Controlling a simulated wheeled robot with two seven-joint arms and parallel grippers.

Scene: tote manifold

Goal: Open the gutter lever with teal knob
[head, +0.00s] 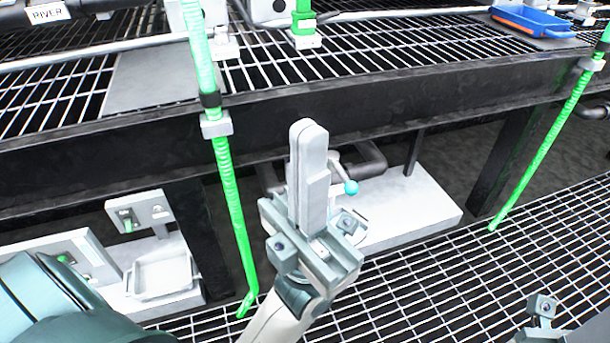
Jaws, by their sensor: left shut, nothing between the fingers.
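The teal knob (351,187) shows just to the right of my left gripper's fingers, on a short pale lever arm (337,166). Dark pipe (370,163) lies behind it, below the bench edge. My left gripper (307,130) is in the middle of the view, its two fingers pressed together and pointing up, with nothing between them. It overlaps part of the lever and the fitting behind, so the lever's base is hidden. I cannot tell whether the fingers touch the lever. A small part of my right arm (540,308) shows at the lower right; its fingers are out of view.
A grated bench with a dark front beam (430,100) crosses above. Green hoses hang at left (232,190) and right (545,145). A white block (410,205) lies behind the gripper. A white tray (162,274) and switch boxes (140,212) stand at lower left. A blue tray (532,21) sits top right.

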